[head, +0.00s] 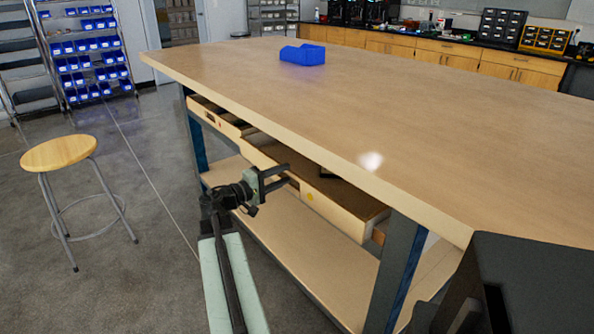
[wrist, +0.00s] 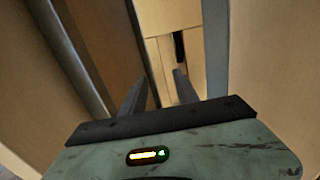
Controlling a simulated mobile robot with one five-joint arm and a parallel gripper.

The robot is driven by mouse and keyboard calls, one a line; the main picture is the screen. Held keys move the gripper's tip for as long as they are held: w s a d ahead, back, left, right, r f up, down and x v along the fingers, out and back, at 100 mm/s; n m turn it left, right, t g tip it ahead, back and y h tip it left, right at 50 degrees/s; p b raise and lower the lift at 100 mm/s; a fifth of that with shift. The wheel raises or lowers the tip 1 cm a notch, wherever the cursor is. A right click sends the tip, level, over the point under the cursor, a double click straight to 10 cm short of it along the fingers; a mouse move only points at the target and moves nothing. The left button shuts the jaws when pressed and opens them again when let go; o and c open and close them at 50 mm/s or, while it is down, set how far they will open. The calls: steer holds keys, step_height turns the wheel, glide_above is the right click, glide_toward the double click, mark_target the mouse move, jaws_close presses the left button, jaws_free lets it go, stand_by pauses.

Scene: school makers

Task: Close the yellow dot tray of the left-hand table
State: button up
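The table (head: 330,95) has a wooden top, with trays pulled out of its side below the top. The near tray (head: 325,205) has a light wooden front with a yellow dot (head: 309,196) and stands out from under the tabletop. Its inside partly shows. In the wrist view my gripper (wrist: 160,88) also shows open between wooden panels. I cannot tell whether it touches the tray.
A lower shelf (head: 290,230) lies beneath. A blue bin (head: 303,55) sits on the tabletop. A stool (head: 58,153) stands at the left, with free floor (head: 150,240) between it and the table.

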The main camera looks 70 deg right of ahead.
steer(key=x, duration=0.6)
steer(key=shift+d, duration=0.1)
steer(key=shift+c, duration=0.3)
jaws_close()
stand_by(0.9)
